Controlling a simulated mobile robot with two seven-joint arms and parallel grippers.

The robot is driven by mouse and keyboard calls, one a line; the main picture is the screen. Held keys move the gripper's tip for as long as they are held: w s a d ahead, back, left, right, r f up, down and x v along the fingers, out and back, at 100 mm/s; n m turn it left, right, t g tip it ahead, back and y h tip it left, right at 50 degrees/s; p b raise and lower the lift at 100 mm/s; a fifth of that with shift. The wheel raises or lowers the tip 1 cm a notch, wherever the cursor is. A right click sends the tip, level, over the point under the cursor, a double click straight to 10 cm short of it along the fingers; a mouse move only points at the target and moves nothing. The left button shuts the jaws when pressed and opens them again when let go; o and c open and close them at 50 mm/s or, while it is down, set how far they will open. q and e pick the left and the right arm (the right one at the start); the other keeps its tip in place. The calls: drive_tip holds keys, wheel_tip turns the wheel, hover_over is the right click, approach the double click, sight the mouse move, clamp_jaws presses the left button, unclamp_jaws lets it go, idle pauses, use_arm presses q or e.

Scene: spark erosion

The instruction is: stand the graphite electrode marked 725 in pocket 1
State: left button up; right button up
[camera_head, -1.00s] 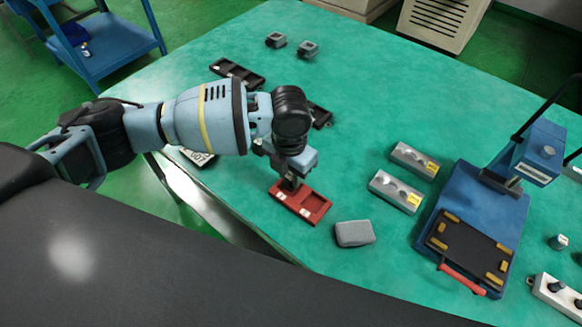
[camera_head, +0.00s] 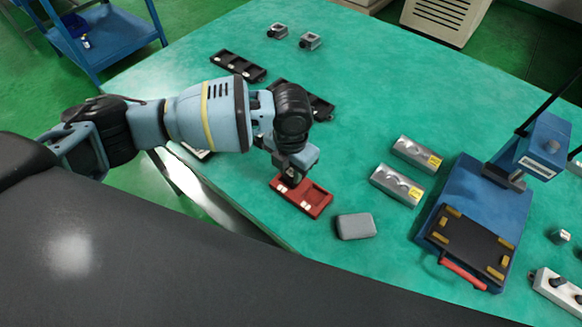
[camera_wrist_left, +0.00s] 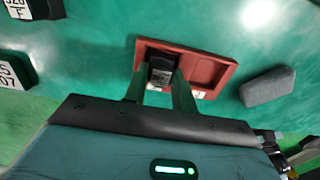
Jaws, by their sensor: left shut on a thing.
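My left gripper (camera_head: 291,177) points down over the left part of the red two-pocket tray (camera_head: 323,208). In the left wrist view its fingers (camera_wrist_left: 159,92) are shut on a dark electrode (camera_wrist_left: 161,74) with a pale marking too small to read. The electrode is at the left pocket of the red tray (camera_wrist_left: 229,75); I cannot tell whether it touches the floor of the pocket. The tray's right pocket (camera_wrist_left: 201,70) is empty. Pocket numbers are not legible. My right gripper is not in view.
A grey block (camera_head: 356,226) lies just right of the tray. Two silver blocks with yellow labels (camera_head: 397,185) and a blue fixture with a dark plate (camera_head: 470,240) stand farther right. Black trays (camera_head: 238,66) lie behind my left arm. The green table between is clear.

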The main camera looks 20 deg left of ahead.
use_arm(q)
drive_tip(key=shift+f, duration=0.1)
drive_tip(key=o, duration=1.1)
drive_tip(key=shift+c, duration=0.2)
wheel_tip(320, 180, up, 8)
drive_tip(key=shift+f, duration=0.1)
